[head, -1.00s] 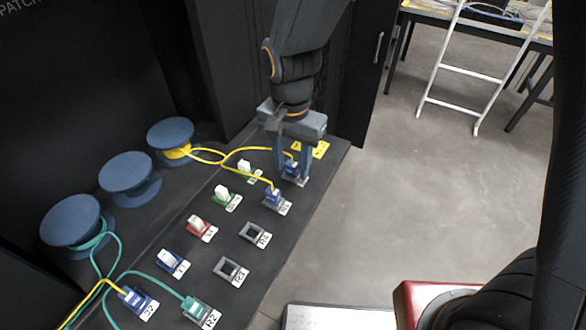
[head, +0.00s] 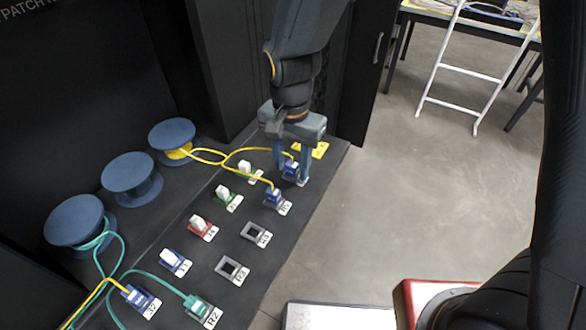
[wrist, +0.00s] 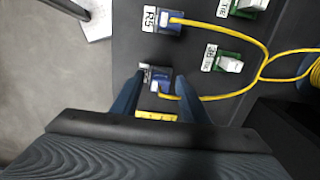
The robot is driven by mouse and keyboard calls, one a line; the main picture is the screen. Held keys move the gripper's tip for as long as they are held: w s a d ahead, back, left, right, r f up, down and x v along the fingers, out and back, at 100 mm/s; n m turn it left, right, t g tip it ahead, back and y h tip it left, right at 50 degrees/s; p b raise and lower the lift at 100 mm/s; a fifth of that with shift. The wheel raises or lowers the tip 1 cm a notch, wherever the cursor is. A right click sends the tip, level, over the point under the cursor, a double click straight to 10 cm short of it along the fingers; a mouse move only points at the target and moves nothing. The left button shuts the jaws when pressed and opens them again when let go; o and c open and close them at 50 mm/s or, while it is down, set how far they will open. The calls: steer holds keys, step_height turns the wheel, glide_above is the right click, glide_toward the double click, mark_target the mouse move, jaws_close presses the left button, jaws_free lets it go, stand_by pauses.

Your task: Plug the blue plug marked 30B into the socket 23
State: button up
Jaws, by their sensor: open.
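My gripper (head: 291,179) is open and pointing down at the far end of the panel, with its fingers on either side of a blue plug (head: 291,168) with a yellow cable. In the wrist view this blue plug (wrist: 160,82) sits in its socket between the open fingers (wrist: 158,104), and its label is partly hidden. Another blue plug (head: 273,195) with a yellow cable sits in the neighbouring socket, labelled R5 in the wrist view (wrist: 167,22). The marking 30B cannot be read on any plug. An empty grey socket (head: 232,269) has a label resembling 23 or R3.
Another empty socket (head: 254,233) lies between that one and R5. A teal plug (head: 196,305) sits nearest me in the right row. White-topped green, red and blue pieces fill the left row. Blue spools (head: 130,175) stand behind. Yellow cables loop across the panel's far end.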

mark_target(293, 164)
steer(key=shift+c, duration=0.5)
jaws_close()
steer(key=shift+r, duration=0.1)
steer(key=shift+r+p, duration=2.6)
steer(key=shift+r, duration=0.3)
steer(key=shift+d, duration=0.1)
